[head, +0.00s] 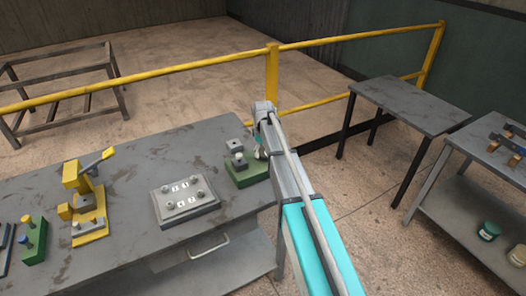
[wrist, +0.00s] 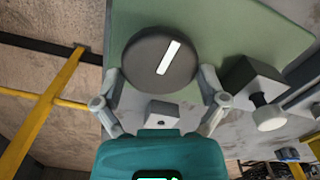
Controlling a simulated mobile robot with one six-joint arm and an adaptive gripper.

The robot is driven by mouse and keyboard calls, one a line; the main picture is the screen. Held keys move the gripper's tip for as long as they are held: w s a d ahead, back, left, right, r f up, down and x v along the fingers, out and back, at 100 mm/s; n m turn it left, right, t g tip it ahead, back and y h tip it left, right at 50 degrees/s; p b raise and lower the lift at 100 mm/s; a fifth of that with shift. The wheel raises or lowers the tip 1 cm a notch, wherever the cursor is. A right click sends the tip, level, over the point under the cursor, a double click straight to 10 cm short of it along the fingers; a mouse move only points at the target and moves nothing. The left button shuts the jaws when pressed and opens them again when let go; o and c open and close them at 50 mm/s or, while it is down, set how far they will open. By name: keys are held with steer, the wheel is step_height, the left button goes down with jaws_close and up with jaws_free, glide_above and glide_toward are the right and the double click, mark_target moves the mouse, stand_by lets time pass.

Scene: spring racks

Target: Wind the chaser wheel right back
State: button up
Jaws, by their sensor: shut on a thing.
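The chaser wheel is a dark round disc (wrist: 140,62) with a white bar mark across its face, seen in the wrist view. The mark is tilted, its top leaning to the right. My gripper (wrist: 160,77) has one finger on each side of the wheel and is shut on its rim. The wheel sits over a pale green plate (wrist: 235,28). In the head view my gripper (head: 261,150) is at the green-based fixture (head: 246,178) on the right end of the bench, and my arm hides the wheel there.
A grey block with a light knob (wrist: 270,116) stands close to the right finger. On the bench (head: 135,235) are a grey panel with several knobs (head: 186,216), a yellow press (head: 84,190) and a green fixture (head: 34,243). A yellow rail (head: 180,74) runs behind.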

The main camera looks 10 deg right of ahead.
steer(key=o, duration=0.8)
steer(key=shift+m, duration=0.4)
steer(key=m, duration=0.5)
steer(key=shift+d+m, duration=0.15)
steer(key=shift+m, duration=0.15)
steer(key=m, duration=0.5)
steer(key=shift+d+m, duration=0.15)
steer(key=shift+m, duration=0.25)
steer(key=m, duration=0.5)
steer(key=shift+d+m, duration=0.1)
steer(key=shift+m, duration=0.3)
steer(key=m, duration=0.5)
steer(key=shift+s+m, duration=0.15)
steer(key=shift+m, duration=0.25)
step_height(320, 180, up, 14)
steer(key=p, duration=1.3)
steer(key=shift+f+p, duration=0.1)
steer(key=shift+p, duration=0.3)
